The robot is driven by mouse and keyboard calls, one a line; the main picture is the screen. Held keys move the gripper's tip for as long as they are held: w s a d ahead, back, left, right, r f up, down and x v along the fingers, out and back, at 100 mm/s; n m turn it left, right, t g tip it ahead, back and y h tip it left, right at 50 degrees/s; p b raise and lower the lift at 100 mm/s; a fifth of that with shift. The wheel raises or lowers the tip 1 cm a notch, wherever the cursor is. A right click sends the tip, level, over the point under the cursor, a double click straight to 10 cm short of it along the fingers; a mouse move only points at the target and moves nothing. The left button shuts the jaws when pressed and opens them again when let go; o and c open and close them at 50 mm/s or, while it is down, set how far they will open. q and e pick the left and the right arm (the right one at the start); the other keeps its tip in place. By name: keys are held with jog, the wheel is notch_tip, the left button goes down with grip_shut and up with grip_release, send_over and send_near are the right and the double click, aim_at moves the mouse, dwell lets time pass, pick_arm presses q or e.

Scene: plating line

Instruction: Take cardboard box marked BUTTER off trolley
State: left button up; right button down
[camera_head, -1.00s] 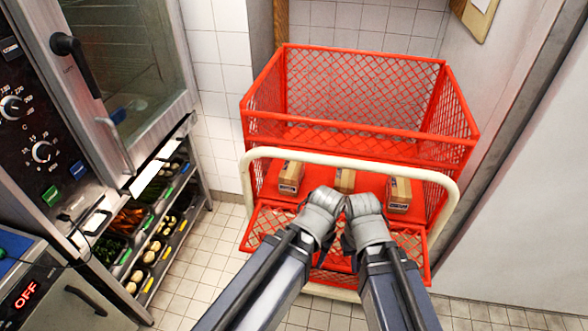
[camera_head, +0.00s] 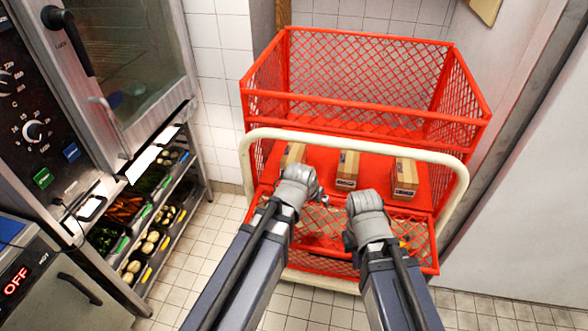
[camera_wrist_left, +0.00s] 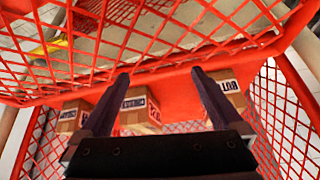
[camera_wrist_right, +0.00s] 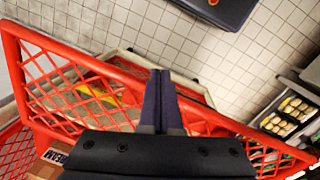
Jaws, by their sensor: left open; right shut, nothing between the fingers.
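There a box at the right (camera_wrist_left: 232,97) shows a label that seems to begin BUT; the rest is hidden. My right gripper (camera_head: 365,210) is shut and empty, apart from the boxes; its closed fingers (camera_wrist_right: 160,72) show in the right wrist view.
The trolley has red mesh walls and a cream tubular handle (camera_head: 340,138) near my arms. An oven (camera_head: 130,70) and a rack with vegetable trays (camera_head: 150,215) stand at the left. A pale wall is close on the right. Tiled floor shows between rack and trolley.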

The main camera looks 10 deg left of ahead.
aim_at(294, 152)
pick_arm(q)
jog(key=w+a+t, duration=0.1)
jog(key=w, duration=0.1)
jog(key=w+a+t+b, duration=0.1)
jog(key=w, duration=0.1)
jog(key=w+a+n+t+b, duration=0.1)
jog(key=w+a, duration=0.1)
jog(key=shift+w+r, duration=0.15)
jog(key=shift+w, duration=0.1)
jog(key=w+a+r+t, duration=0.1)
jog(key=w+a+r+t+b, duration=0.1)
jog(key=w+a, duration=0.1)
jog(key=w+a+r+n+t+b, duration=0.1)
jog(key=w+a, duration=0.1)
jog(key=shift+a+y, duration=0.15)
jog(key=shift+y, duration=0.25)
jog(key=shift+w+a+r+t, duration=0.15)
jog(key=shift+w+a+t, duration=0.05)
jog(key=shift+t, duration=0.1)
jog(key=shift+b+x, duration=0.7)
jog(key=shift+x, duration=0.65)
jog(key=shift+b+x, duration=1.05)
jog(key=shift+x, duration=1.6)
jog(key=shift+r, duration=0.25)
pick_arm(e)
notch_tip(294, 152, down, 8)
jog(key=shift+f, duration=0.2)
jog(key=shift+w, duration=0.1)
pick_arm(q)
grip_shut()
